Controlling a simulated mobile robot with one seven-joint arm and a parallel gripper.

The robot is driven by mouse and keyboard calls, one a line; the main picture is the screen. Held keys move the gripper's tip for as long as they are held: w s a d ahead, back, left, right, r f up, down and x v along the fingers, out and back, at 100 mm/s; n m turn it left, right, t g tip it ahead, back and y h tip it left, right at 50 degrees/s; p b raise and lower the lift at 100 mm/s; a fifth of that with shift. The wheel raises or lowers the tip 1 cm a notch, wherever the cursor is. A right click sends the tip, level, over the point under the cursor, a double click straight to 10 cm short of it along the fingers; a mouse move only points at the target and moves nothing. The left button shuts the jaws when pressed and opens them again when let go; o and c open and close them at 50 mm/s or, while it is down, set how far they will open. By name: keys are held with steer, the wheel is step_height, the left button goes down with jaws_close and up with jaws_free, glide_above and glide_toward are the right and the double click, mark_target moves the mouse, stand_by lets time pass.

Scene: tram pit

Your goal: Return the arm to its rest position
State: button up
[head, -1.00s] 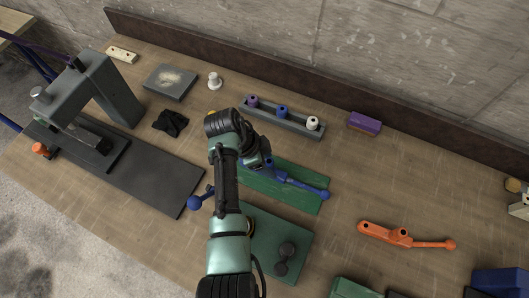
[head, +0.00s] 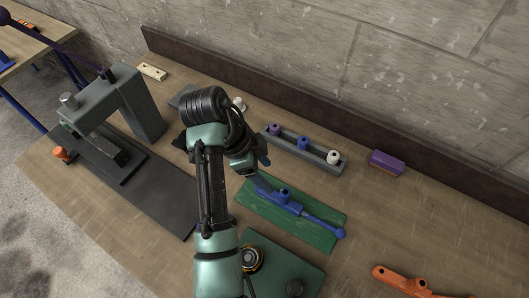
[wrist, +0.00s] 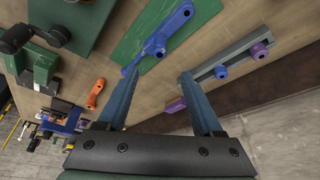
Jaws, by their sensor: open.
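My gripper (wrist: 160,78) is open and empty, its two blue-grey fingers spread above the workbench in the wrist view. In the head view, my arm hides much of it; a finger shows near the rail. A blue lever (head: 288,202) lies on the green board (head: 322,238), apart from my gripper. The lever also shows in the wrist view (wrist: 158,45), beyond the left finger. My arm is bent over the bench.
A grey rail (head: 315,160) with purple, blue and white knobs stands behind the board. A purple block (head: 387,163) is to its right, near the back ledge. An orange lever (head: 402,283) lies front right. A grey press (head: 130,105) stands left. Bare bench lies right of the board.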

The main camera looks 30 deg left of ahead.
stand_by(0.4)
steer(key=w+d+r+n+t+y, duration=0.25)
steer(key=w+r+t, duration=0.35)
steer(key=r, duration=0.5)
steer(key=w+d+r+n+t+y, duration=0.1)
steer(key=w+r+n+t+y, duration=0.2)
steer(key=w+r, duration=0.65)
steer(key=s+d+r+n+t, duration=0.1)
steer(key=s+d+r+t, duration=0.2)
steer(key=r, duration=0.7)
steer(key=s+d+r+n+t, duration=0.1)
steer(key=d+r+t, duration=0.3)
steer(key=r, duration=0.5)
steer(key=s+d+r+n+t+h, duration=0.1)
steer(key=s+d+r+n+t, duration=0.1)
steer(key=s+r, duration=0.5)
steer(key=s+d+r+n+t+b, duration=0.1)
steer(key=s+d+r+t, duration=0.3)
steer(key=r, duration=0.6)
steer(key=s+t, duration=0.2)
steer(key=shift+s+n+t+h, duration=0.35)
steer(key=shift+s+t, duration=0.05)
